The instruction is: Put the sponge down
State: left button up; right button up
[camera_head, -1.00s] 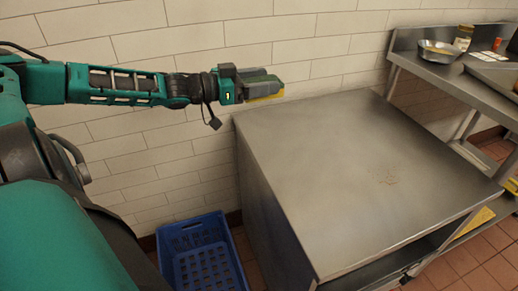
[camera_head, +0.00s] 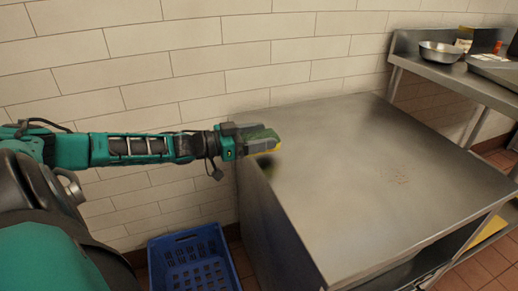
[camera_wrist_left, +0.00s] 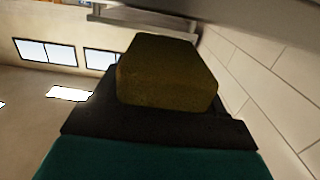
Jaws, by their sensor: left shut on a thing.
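My left gripper (camera_head: 258,140) is shut on a sponge and holds it over the left back edge of the steel table (camera_head: 350,185). In the head view only a thin yellow strip of the sponge (camera_head: 270,150) shows beneath the grey-green fingers. In the left wrist view the sponge (camera_wrist_left: 165,78) is a dark yellow-brown block filling the space in front of the gripper. A dark shadow lies on the table top just below the gripper, so it looks close to the surface. My right gripper is not in view.
A blue crate (camera_head: 195,262) stands on the floor left of the table. A steel shelf unit at the right back holds a metal bowl (camera_head: 440,52). A white tiled wall runs behind.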

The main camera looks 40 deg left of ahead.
pick_arm(q)
notch_tip(320, 180, down, 3)
jog(key=shift+r, duration=0.1)
jog(key=o, duration=1)
